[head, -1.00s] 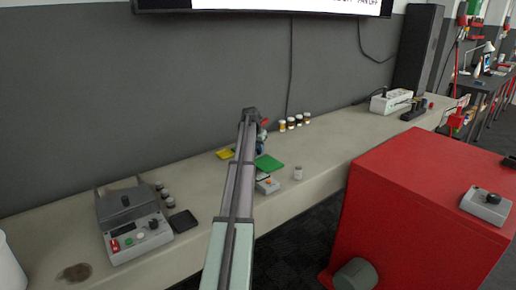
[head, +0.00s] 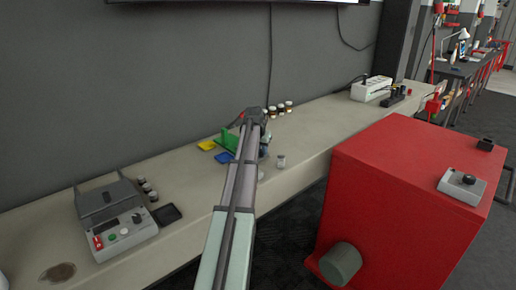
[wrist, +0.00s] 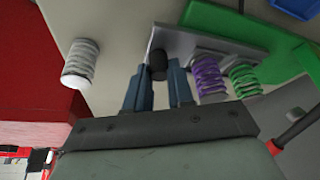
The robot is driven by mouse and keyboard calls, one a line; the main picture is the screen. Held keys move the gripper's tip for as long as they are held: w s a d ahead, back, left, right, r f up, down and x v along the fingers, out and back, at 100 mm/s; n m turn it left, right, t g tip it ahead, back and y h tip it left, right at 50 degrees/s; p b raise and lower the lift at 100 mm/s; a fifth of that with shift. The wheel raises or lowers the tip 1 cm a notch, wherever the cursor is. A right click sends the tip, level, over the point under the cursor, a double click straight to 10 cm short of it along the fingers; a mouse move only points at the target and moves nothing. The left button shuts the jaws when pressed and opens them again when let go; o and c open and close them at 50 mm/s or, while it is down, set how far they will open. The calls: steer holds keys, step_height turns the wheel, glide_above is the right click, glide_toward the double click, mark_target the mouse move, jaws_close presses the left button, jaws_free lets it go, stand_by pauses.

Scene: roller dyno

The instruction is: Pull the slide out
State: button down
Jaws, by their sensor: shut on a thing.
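A flat grey metal plate (wrist: 205,45), which looks like the slide, shows in the wrist view beside a green part (wrist: 228,25). A black knob (wrist: 157,62) stands at the plate's left end. My gripper (wrist: 158,72) is shut on this knob, one finger on each side. A purple spring (wrist: 208,78) and a green spring (wrist: 243,80) are close to the right finger, by the plate. In the head view my arm hides the plate and knob; the green part (head: 229,139) shows left of the arm.
A pale spring (wrist: 80,62) stands apart at the left, also in the head view (head: 281,161). Yellow (head: 207,145) and blue (head: 223,157) pieces lie left of my arm. A red cabinet (head: 385,200) stands at the right. Small jars (head: 280,108) are behind.

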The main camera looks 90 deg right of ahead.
steer(key=shift+s+a, duration=0.2)
steer(key=c, duration=1)
jaws_free()
steer(key=shift+w+r, duration=0.1)
steer(key=v, duration=1.3)
steer(key=shift+w+r, duration=0.1)
steer(key=shift+r, duration=0.2)
